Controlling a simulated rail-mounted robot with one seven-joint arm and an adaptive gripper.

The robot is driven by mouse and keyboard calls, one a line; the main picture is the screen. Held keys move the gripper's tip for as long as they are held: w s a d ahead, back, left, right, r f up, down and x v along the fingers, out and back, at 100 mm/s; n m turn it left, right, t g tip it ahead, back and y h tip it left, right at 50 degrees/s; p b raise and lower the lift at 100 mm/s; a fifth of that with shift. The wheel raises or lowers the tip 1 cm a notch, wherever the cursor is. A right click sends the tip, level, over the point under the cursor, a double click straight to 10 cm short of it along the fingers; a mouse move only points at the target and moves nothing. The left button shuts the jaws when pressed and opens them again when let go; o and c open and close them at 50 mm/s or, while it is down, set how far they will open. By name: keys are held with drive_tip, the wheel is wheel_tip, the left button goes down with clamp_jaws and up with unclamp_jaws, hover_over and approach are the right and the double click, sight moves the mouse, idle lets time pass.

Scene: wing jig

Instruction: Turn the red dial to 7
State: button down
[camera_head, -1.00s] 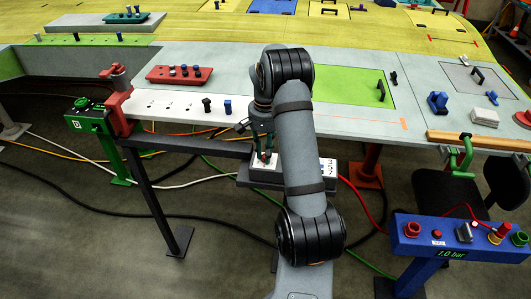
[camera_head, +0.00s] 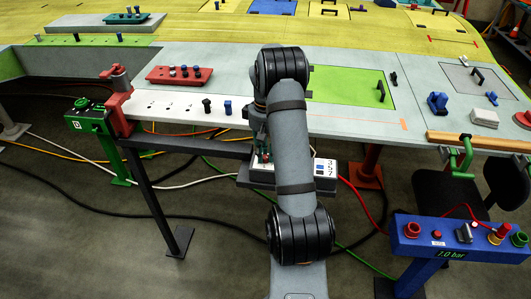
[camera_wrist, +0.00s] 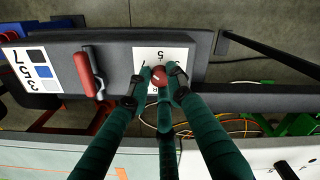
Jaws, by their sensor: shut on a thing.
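The red dial (camera_wrist: 158,73) sits on a white plate (camera_wrist: 143,60) with black numerals in the wrist view; a 5 and a 7 can be made out. A pale mark shows on the dial, but I cannot tell which numeral it faces. My gripper (camera_wrist: 160,80) has dark green fingers closed around the dial. In the head view, my gripper (camera_head: 263,155) is at the dark box (camera_head: 290,182) below the table edge, and my arm hides most of the dial.
A red lever handle (camera_wrist: 88,74) stands on the same box beside the white plate. A label (camera_wrist: 35,68) with 3, 5, 7 and coloured squares is beyond it. The white table edge (camera_head: 190,108) is close above the box. A blue console (camera_head: 455,238) stands at right.

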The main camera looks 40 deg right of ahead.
drive_tip(key=shift+n, duration=0.8)
drive_tip(key=c, duration=1.7)
unclamp_jaws()
drive_tip(key=shift+o, duration=0.7)
wheel_tip(320, 180, up, 12)
